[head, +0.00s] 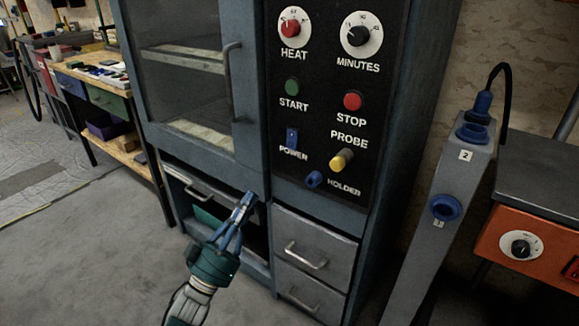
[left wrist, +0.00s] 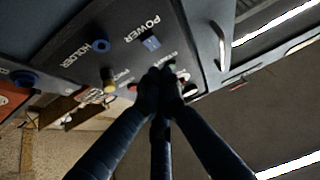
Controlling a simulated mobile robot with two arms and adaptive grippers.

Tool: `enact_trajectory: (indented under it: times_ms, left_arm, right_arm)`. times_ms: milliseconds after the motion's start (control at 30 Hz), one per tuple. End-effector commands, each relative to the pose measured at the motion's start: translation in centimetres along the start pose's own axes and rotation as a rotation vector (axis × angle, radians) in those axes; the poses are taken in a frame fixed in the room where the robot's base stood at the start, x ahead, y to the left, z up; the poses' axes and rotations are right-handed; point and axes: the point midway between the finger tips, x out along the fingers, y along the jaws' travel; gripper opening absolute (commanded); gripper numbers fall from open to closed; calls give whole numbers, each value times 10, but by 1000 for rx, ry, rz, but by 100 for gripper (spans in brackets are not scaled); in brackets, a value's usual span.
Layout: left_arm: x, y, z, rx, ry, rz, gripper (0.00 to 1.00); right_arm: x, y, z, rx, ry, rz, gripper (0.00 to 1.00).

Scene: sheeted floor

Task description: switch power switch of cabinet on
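The cabinet (head: 383,165) is a tall blue-grey unit with a glass door on its left and a black control panel on its right. The power switch (head: 292,138) is a small blue rocker above the POWER label, below the green START button. It also shows in the left wrist view (left wrist: 152,43). I cannot tell its position. My left gripper (head: 247,199) is in front of the cabinet, below and left of the switch and apart from it. Its fingers come together at the tips with nothing seen between them. They also show in the left wrist view (left wrist: 163,74). My right gripper is not in view.
The panel also holds a HEAT knob (head: 293,27), MINUTES knob (head: 362,35), STOP button (head: 352,101), yellow PROBE plug (head: 341,161) and blue HOLDER socket (head: 314,179). The door handle (head: 230,82) projects left of the panel. A grey post (head: 440,240) stands right. Floor at left is clear.

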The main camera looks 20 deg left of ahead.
Motion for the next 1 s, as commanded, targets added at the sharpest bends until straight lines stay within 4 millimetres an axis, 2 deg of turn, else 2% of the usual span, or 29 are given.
enact_trajectory:
  times_ms: [167,567,767,1000]
  left_arm:
    - [4,4,-14,1,48,26,0]
    - [10,4,-15,1,47,25,0]
    - [41,5,-17,2,51,25,0]
    - [94,6,-19,2,51,25,0]
  right_arm:
    - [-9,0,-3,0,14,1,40]
    - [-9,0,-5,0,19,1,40]
    - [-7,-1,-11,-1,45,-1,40]
    - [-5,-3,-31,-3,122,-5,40]
